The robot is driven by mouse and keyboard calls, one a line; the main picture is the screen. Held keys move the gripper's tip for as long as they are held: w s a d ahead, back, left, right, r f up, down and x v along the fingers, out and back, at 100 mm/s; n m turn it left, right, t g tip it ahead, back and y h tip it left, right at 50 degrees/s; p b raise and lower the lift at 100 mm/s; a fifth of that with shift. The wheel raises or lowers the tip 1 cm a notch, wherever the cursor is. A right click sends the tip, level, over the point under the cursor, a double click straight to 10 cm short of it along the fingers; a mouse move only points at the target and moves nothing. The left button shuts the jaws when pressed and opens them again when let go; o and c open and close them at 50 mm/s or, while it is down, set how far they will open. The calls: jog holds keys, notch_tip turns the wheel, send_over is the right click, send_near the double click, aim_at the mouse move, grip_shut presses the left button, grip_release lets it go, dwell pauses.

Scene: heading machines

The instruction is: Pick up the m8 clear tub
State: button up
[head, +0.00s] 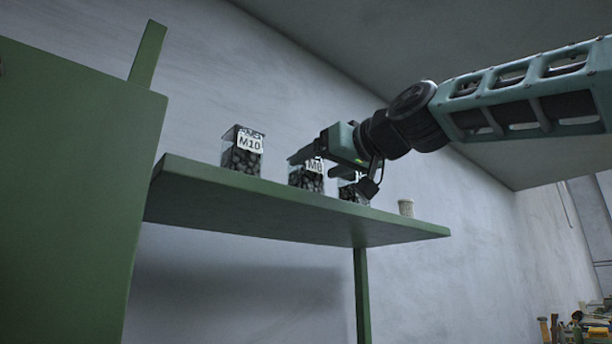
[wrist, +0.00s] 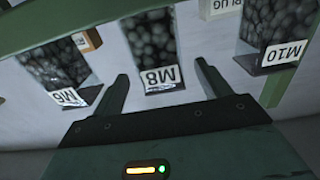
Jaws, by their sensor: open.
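The M8 clear tub (head: 306,177) stands on the green shelf (head: 290,212), between two other tubs. It is see-through, filled with dark pieces, with a white M8 label. In the wrist view the M8 tub (wrist: 152,45) is at top centre, just beyond and between the fingertips. My gripper (wrist: 160,75) is open and empty, with one finger to each side of the label end. In the head view my gripper (head: 303,155) reaches in from the right at the tub's upper part and hides some of it. Whether a finger touches the tub cannot be told.
The M10 tub (head: 242,152) stands left of the M8 tub. The M6 tub (wrist: 58,68) stands on the other side, partly hidden by my gripper in the head view. A small pale cup (head: 405,208) is near the shelf's right end. A grey wall is behind.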

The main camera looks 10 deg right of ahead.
aim_at(315, 164)
jog(key=p+x, duration=0.1)
jog(key=x, duration=0.3)
jog(key=shift+w+a+r+p, duration=0.15)
jog(key=shift+w+a+p, duration=0.05)
jog(key=shift+p, duration=0.2)
jog(key=shift+c, duration=0.3)
jog(key=c, duration=1.3)
jog(key=shift+r, duration=0.1)
